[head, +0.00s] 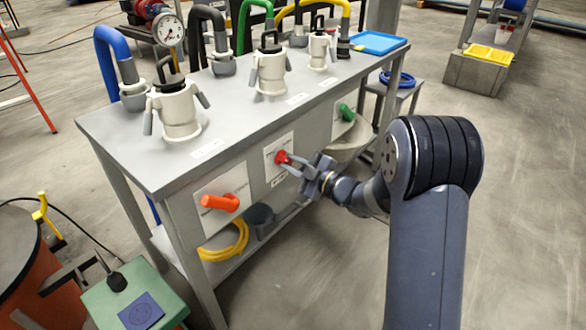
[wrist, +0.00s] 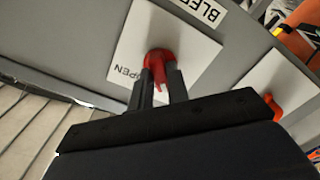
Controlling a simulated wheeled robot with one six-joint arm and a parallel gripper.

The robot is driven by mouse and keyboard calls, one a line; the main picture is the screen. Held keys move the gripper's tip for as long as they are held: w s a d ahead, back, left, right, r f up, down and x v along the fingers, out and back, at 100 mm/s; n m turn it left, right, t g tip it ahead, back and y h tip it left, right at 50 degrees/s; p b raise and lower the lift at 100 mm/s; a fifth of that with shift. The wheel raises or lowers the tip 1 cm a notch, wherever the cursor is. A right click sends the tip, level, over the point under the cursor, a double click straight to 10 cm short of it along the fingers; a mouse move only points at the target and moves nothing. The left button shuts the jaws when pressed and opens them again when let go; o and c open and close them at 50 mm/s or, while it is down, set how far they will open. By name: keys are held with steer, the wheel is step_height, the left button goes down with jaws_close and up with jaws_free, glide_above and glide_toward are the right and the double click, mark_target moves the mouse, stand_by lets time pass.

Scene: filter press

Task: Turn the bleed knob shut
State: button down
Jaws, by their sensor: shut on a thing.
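The bleed knob is a red knob (head: 282,157) on a white plate on the front panel of the grey bench, in the middle of the head view. The wrist view shows the red knob (wrist: 158,64) on its white plate, with a "BLE…" label above and the word "OPEN" partly visible at the plate's lower left. My gripper (head: 290,162) reaches it from the right. Its two dark fingers (wrist: 160,84) lie on either side of the knob and are shut on it. The fingers hide part of the knob.
An orange handle (head: 220,203) sits left of the knob on the same panel, and a green knob (head: 346,112) sits to the right. The bench top (head: 230,110) carries several pale couplings with coloured hoses. A yellow hose coil (head: 226,246) lies on the lower shelf.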

stand_by(0.5)
steer(key=c, duration=1.4)
jaws_free()
steer(key=shift+o, duration=0.2)
steer(key=shift+s+d, duration=0.1)
steer(key=p+v, duration=0.2)
steer(key=v, duration=0.8)
steer(key=shift+s+d+p, duration=0.2)
steer(key=shift+p, duration=0.2)
